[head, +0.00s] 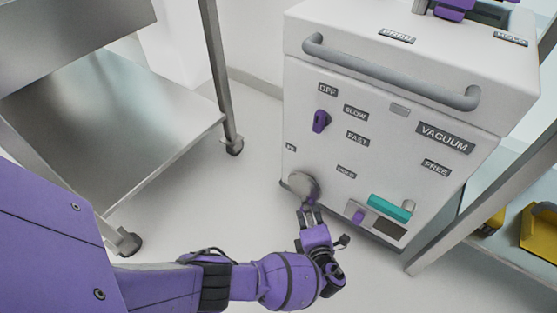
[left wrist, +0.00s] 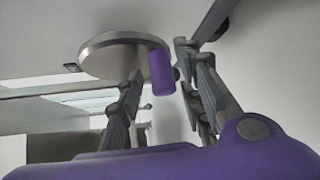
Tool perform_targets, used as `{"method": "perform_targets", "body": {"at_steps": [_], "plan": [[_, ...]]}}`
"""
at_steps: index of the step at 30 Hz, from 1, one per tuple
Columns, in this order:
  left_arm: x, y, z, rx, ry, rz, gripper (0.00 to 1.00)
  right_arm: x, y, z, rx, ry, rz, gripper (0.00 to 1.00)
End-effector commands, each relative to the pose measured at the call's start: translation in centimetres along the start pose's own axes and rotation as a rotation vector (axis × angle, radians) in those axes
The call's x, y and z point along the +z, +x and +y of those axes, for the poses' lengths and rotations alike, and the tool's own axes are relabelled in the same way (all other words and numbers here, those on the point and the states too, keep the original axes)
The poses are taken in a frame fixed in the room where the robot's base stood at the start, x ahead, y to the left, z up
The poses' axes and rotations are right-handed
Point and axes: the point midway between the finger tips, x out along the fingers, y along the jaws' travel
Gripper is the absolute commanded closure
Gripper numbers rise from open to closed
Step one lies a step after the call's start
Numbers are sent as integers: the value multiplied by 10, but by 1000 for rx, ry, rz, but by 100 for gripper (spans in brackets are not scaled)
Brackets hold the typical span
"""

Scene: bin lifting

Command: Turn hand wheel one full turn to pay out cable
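The hand wheel (head: 303,186) is a round grey disc low on the front of the white machine. In the left wrist view, the wheel (left wrist: 122,53) has a purple handle (left wrist: 161,72) sticking out near its rim. My left gripper (head: 312,212) is just below and in front of the wheel. In the left wrist view its two fingers (left wrist: 160,100) are apart, with the handle between and beyond them; I see no contact. The gripper is open. No cable can be made out. My right gripper is not in clear view.
The white machine (head: 375,130) carries a grey bar handle (head: 390,75), a purple selector knob (head: 321,121), and a teal part (head: 390,207) right of the wheel. A steel shelf cart (head: 120,120) stands left. A shelf with yellow items (head: 541,228) stands right. Floor between is clear.

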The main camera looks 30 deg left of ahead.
Motion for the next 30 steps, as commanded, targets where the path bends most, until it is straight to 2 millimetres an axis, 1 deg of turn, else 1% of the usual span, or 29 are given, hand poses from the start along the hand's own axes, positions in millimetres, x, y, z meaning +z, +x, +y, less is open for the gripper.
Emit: {"method": "perform_targets", "body": {"at_steps": [1, 4, 9, 12, 19, 23, 26, 30], "plan": [[4, 1, 2, 2, -5, -3, 66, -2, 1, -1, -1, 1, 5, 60], [4, 1, 2, 3, -5, -3, 67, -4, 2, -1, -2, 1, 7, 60], [4, 0, 2, 2, -4, -3, 90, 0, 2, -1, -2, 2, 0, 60], [4, 1, 2, 4, -4, -2, 100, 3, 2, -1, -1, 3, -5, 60], [3, 1, 4, -2, -12, -1, 100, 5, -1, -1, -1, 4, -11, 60], [4, 0, 8, -25, -37, 0, 100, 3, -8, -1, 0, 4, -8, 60], [6, -2, 12, -57, -72, 0, 100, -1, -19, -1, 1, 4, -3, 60], [9, -4, 20, -125, -142, 1, 100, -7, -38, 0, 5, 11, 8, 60]]}}
